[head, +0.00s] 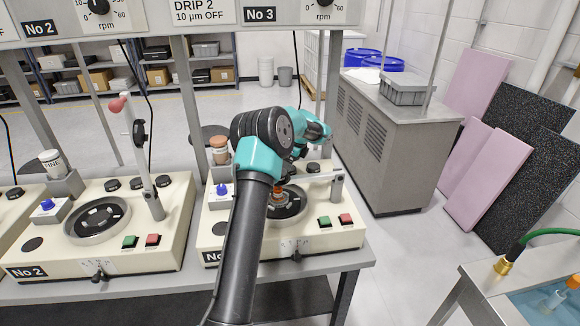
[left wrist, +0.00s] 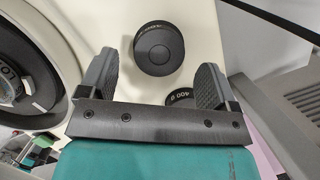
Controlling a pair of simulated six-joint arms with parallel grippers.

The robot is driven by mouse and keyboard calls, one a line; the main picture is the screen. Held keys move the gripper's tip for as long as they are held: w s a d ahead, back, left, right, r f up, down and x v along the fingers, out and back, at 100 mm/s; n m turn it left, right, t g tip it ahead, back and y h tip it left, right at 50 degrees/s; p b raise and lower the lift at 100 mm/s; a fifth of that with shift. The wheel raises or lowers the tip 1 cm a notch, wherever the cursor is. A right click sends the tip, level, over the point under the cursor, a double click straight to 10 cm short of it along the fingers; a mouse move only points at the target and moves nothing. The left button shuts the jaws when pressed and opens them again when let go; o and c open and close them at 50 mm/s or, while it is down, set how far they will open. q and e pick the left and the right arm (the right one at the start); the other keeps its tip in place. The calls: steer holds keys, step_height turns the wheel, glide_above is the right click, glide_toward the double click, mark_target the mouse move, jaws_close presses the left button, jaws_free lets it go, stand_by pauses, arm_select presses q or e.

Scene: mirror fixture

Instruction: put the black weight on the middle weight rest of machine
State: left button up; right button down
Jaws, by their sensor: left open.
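A round black weight (left wrist: 159,48) with a raised centre lies flat on the cream machine top in the left wrist view. A second black disc (left wrist: 180,97), with white lettering, is partly hidden behind my gripper's bar. My left gripper (left wrist: 156,72) is open and empty. Its fingers stand on either side of the first weight in the picture; I cannot tell the gap in height. In the head view, my left arm reaches over machine No 3 (head: 330,240) and hides much of it. A black disc (head: 313,168) shows at its back. My right gripper is not in view.
Machine No 2 (head: 95,260) stands to the left, with several black discs along its back edge and a raised arm with a pink knob (head: 118,104). Machine No 3's round dish (left wrist: 75,60) is at the left of the wrist view. A grey cabinet (head: 400,140) stands behind.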

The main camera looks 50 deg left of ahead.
arm_select(q)
steer(key=v, duration=0.9)
steer(key=shift+r, duration=0.25)
steer(key=shift+w+d+f, duration=0.1)
steer(key=shift+d, duration=0.05)
